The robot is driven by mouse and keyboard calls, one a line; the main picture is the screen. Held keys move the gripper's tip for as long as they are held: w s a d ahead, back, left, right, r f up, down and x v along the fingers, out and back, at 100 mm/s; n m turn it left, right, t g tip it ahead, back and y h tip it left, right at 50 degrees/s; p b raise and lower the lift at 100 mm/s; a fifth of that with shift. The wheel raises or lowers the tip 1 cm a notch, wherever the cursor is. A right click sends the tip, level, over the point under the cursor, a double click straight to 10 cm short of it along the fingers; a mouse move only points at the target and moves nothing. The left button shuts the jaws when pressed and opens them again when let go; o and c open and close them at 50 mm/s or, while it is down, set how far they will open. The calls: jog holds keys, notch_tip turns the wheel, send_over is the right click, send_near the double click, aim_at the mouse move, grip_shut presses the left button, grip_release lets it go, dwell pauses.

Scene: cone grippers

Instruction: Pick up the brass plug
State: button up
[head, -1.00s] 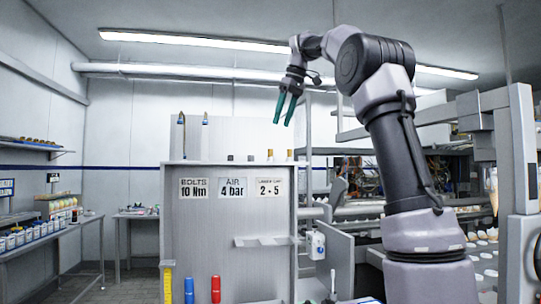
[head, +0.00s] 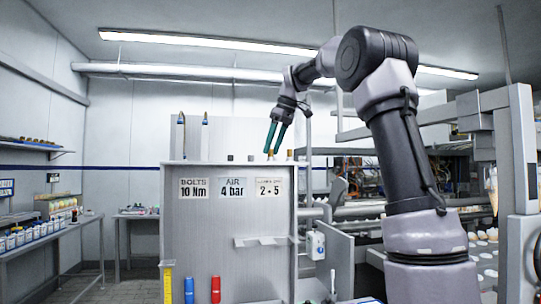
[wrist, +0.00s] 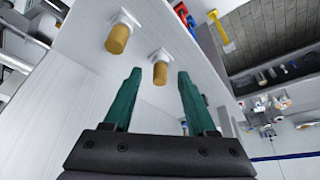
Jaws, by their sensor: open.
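Two brass plugs with pale bases stand on the grey cabinet. In the wrist view, one plug (wrist: 160,73) shows between my green fingertips, and the other plug (wrist: 118,38) is up and left, outside them. In the head view, the left brass plug (head: 270,156) is just under my fingertips and the right one (head: 290,155) is a little to their right. My gripper (head: 272,152) is open and points down. The wrist view shows a gap between each fingertip and the nearer plug; whether the tips reach its height is unclear.
The grey cabinet (head: 228,215) carries signs on its front. Two small dark pieces (head: 240,157) stand left of the plugs on its top edge. Machine frames (head: 470,110) crowd the right side.

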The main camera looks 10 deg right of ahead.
jog(key=shift+w+a+f, duration=0.1)
jog(key=shift+f, duration=0.25)
grip_shut()
jog(key=shift+r, duration=0.15)
notch_tip(320, 180, up, 9)
jog(key=shift+w+f, duration=0.1)
jog(key=shift+f, duration=0.05)
jog(key=shift+r, duration=0.55)
dwell(0.3)
